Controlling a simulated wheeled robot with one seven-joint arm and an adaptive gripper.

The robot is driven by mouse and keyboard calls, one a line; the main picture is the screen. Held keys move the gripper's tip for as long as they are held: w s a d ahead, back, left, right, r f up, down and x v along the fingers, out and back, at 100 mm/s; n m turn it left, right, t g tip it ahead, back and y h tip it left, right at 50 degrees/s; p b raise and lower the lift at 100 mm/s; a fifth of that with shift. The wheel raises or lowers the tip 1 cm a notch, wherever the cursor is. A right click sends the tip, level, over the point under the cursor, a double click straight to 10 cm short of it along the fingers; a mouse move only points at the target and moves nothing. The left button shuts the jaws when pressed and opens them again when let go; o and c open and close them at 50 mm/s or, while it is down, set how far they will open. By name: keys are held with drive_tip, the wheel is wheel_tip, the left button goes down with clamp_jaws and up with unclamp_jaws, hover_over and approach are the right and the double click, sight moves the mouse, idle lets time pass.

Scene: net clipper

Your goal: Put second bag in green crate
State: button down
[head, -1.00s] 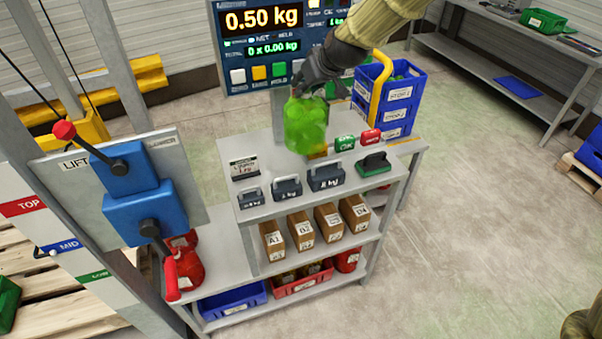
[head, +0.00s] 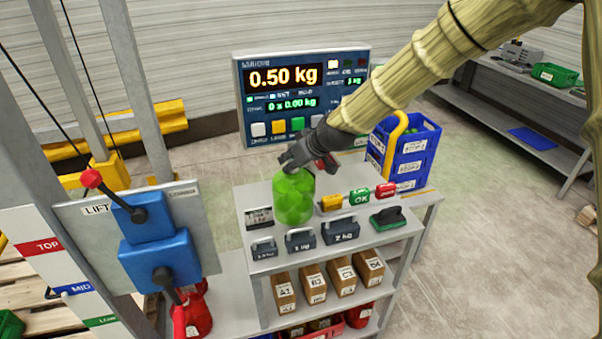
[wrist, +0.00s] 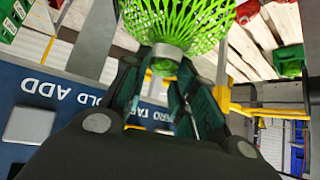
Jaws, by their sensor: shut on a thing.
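A green net bag with green contents (head: 293,200) hangs below my gripper (head: 302,165) in the head view, over the grey weighing counter. I cannot tell whether its bottom touches the counter. In the wrist view my gripper (wrist: 165,88) is shut on the gathered end of the green net bag (wrist: 178,18). A green crate (head: 11,326) shows at the lower left edge of the head view. Another green crate (head: 556,73) stands on the far bench. The scale display (head: 290,78) reads 0.50 kg.
The lift panel (head: 200,225) with blue levers is at the left, near the bag. The floor at the right is clear.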

sight(296, 171)
drive_tip(key=shift+f+p, duration=0.75)
drive_tip(key=shift+f, duration=1.4)
drive_tip(key=c, duration=1.1)
unclamp_jaws()
drive_tip(key=shift+f, duration=0.15)
drive_tip(key=shift+c, duration=0.2)
drive_tip(key=shift+r, duration=0.2)
drive_tip(key=shift+s+d+r, duration=0.25)
drive_tip(key=shift+s+d, duration=0.05)
drive_tip(key=b+v, duration=0.3)
drive_tip(key=v, duration=0.8)
drive_tip(key=shift+b, duration=0.35)
drive_tip(key=shift+a+r, duration=0.1)
drive_tip(key=shift+a, duration=0.05)
